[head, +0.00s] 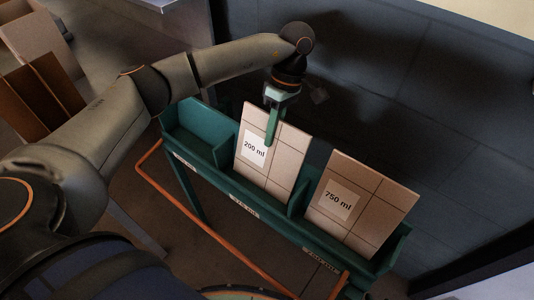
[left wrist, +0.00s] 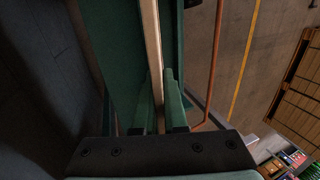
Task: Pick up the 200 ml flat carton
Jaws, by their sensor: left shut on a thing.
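The 200 ml flat carton (head: 283,163) is a tan panel with a white label. It stands leaning in the middle compartment of a green rack (head: 225,180). My left gripper (head: 272,125) is at its top edge, with one green finger down over the front face. In the left wrist view the two fingers (left wrist: 158,100) lie on either side of the carton's thin pale edge (left wrist: 152,40), shut on it. The carton's lower end is hidden behind the rack's front wall. My right gripper is not in view.
A flat carton marked 750 ml (head: 358,205) leans in the right compartment, beside a divider. The left compartment (head: 200,125) looks empty. An orange rail (head: 205,228) runs along the rack's front. A dark wall (head: 430,90) stands behind. Brown boxes (head: 45,95) are at the far left.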

